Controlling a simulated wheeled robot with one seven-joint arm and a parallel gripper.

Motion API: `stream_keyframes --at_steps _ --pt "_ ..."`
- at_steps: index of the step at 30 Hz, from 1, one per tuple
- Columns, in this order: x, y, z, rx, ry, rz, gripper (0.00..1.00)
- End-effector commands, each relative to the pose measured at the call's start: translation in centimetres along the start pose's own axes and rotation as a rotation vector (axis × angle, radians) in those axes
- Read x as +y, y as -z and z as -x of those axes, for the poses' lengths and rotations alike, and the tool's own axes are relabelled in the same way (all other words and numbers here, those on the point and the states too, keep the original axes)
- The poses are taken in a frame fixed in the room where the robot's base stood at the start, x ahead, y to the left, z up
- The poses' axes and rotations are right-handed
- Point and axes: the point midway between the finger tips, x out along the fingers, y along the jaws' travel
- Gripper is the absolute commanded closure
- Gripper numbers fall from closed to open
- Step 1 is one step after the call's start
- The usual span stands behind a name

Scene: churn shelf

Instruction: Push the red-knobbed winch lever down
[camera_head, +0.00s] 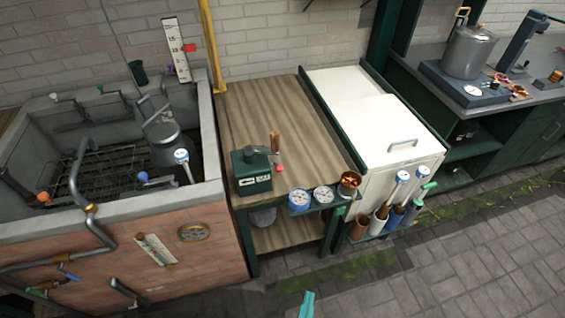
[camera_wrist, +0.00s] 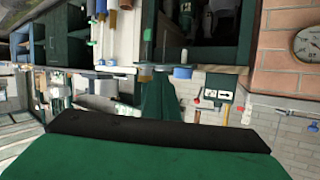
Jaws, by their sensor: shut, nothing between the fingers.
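The winch is a dark green box (camera_head: 252,180) with a white label, standing at the front left of the wooden bench top. A grey arm with an upright wooden handle (camera_head: 275,142) is on its top. The lever's red knob (camera_head: 279,168) shows at the box's right side. In the wrist view, which is upside down, the green box (camera_wrist: 219,92) and red knob (camera_wrist: 197,102) appear small, right of the fingers. My gripper (camera_head: 307,303) is low in front of the bench, over the paving, shut and empty, well apart from the lever. Its green fingers (camera_wrist: 160,98) also show in the wrist view.
Gauges (camera_head: 299,198) and a small pot (camera_head: 349,184) sit along the bench's front edge. A brick-fronted sink (camera_head: 150,205) is to the left. A white chest (camera_head: 365,120) with front tool holders is to the right. The paving in front is open.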

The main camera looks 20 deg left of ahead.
Motion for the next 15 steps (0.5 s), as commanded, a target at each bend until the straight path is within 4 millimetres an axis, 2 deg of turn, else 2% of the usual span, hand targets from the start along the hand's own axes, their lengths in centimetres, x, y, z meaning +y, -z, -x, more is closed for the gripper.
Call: stream_keyframes --at_steps 1,6,11,15 --pt "-0.3 0.8 -1.9 0.001 0.01 -0.008 1.0" --pt "-1.4 2.4 -7.1 -0.039 0.041 -0.036 1.0" --pt "-2.9 4.7 -11.5 -0.077 0.073 -0.06 1.0" --pt "-4.5 7.4 -14.8 -0.111 0.103 -0.076 1.0"
